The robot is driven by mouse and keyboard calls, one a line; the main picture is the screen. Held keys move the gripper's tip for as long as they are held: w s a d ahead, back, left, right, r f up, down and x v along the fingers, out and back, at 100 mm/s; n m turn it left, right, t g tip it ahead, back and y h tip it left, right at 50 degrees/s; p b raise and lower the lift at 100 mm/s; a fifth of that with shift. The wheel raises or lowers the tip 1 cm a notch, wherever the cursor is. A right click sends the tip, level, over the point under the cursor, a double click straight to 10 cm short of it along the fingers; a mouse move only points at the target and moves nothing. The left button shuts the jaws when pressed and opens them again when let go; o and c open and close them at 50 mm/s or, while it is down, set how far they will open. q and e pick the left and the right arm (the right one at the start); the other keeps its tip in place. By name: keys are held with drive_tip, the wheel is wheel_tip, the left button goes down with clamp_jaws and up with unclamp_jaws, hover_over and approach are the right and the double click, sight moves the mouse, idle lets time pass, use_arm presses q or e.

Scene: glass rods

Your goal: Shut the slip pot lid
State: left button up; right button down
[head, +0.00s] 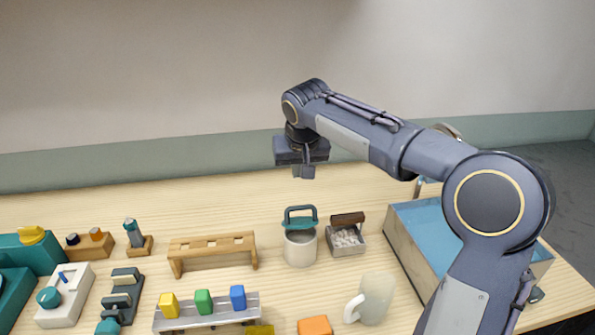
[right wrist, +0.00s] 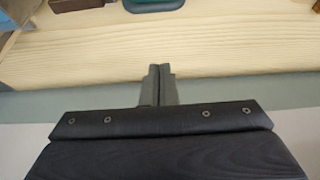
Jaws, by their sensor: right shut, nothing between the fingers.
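The slip pot (head: 300,247) is a pale grey cylinder on the table, right of the middle in the head view. Its teal lid (head: 300,212) stands raised at the back of the rim, and the mouth of the pot shows open below it. A teal piece, seemingly this lid (right wrist: 153,4), shows cut off at the top edge of the right wrist view. My right gripper (head: 304,172) is shut and empty, in the air above and behind the pot, apart from the lid. Its closed fingers also show in the right wrist view (right wrist: 158,84). My left gripper is not in view.
A small box (head: 346,240) with a raised brown lid and pale lumps stands close right of the pot. A blue-floored tray (head: 401,243) lies further right. A frosted mug (head: 376,298) stands in front, a wooden rack (head: 213,244) to the left. The table behind the pot is clear.

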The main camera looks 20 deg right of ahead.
sight(302, 224)
drive_tip(key=shift+s+a+f+p, duration=0.1)
drive_tip(key=shift+s+f+p, duration=0.1)
drive_tip(key=shift+f, duration=1.7)
drive_tip(key=shift+s+f+p, duration=0.1)
drive_tip(key=shift+f+p, duration=0.1)
drive_tip(key=shift+f, duration=1.7)
drive_tip(key=shift+s+f+b, duration=0.2)
drive_tip(key=shift+f+b, duration=0.1)
drive_tip(key=shift+b, duration=0.75)
drive_tip(key=shift+s+t+b, duration=0.1)
drive_tip(key=shift+t+b, duration=0.2)
drive_tip(key=s+f+t+b, duration=0.1)
drive_tip(key=t+b, duration=0.1)
drive_tip(key=b, duration=0.5)
drive_tip(key=s+a+f+t+h+b, duration=0.1)
drive_tip(key=s+t+b, duration=0.1)
drive_tip(key=b, duration=0.4)
drive_tip(key=shift+f+b, duration=0.15)
drive_tip(key=shift+b, duration=0.2)
drive_tip(key=shift+s+f+b, duration=0.1)
drive_tip(key=shift+s+b, duration=0.15)
drive_tip(key=shift+b, duration=0.45)
